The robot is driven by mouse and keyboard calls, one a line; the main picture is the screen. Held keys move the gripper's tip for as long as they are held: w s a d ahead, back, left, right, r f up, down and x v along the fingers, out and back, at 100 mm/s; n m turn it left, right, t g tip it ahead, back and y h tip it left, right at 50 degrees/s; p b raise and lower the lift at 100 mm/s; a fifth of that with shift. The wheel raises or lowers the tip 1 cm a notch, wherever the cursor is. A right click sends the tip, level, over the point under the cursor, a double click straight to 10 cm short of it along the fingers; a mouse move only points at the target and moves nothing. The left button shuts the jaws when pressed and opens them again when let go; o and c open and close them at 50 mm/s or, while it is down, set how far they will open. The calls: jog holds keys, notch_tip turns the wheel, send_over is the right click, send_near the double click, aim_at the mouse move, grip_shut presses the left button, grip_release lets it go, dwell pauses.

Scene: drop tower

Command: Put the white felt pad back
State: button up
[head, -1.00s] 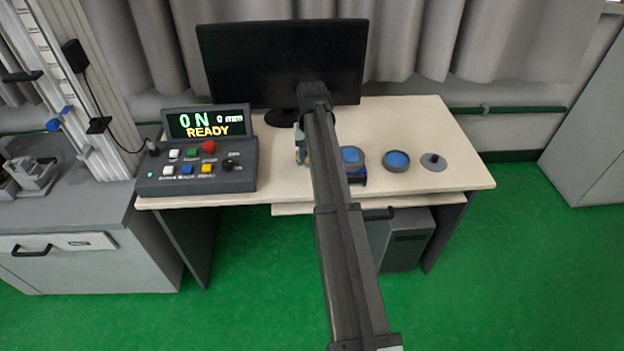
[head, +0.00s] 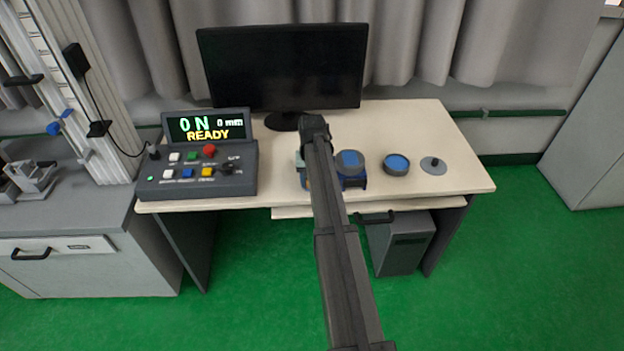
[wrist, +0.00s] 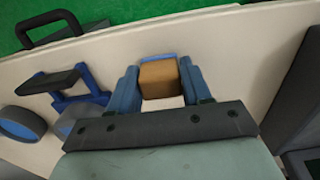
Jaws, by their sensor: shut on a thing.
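In the wrist view, my gripper (wrist: 158,85) has its two blue fingers closed on the sides of a small block. The block shows a brown face (wrist: 158,76) and a white part (wrist: 163,102) nearer the palm; I take it for the white felt pad, but most of it is hidden. A blue edge shows just beyond it. In the head view, my gripper (head: 302,170) is low over the desk, left of a blue holder (head: 359,184), and largely hidden by my arm. I cannot tell whether the block touches the desk.
A round blue-topped piece (head: 350,160) is at the holder. A blue-topped disc (head: 396,164) and a grey disc (head: 433,165) lie right of it. A control box (head: 195,182) stands left, a monitor (head: 283,65) behind. The desk's right side is clear.

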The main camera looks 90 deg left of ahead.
jog(key=shift+f, duration=0.1)
jog(key=o, duration=0.9)
jog(key=shift+o, duration=0.2)
notch_tip(320, 180, up, 12)
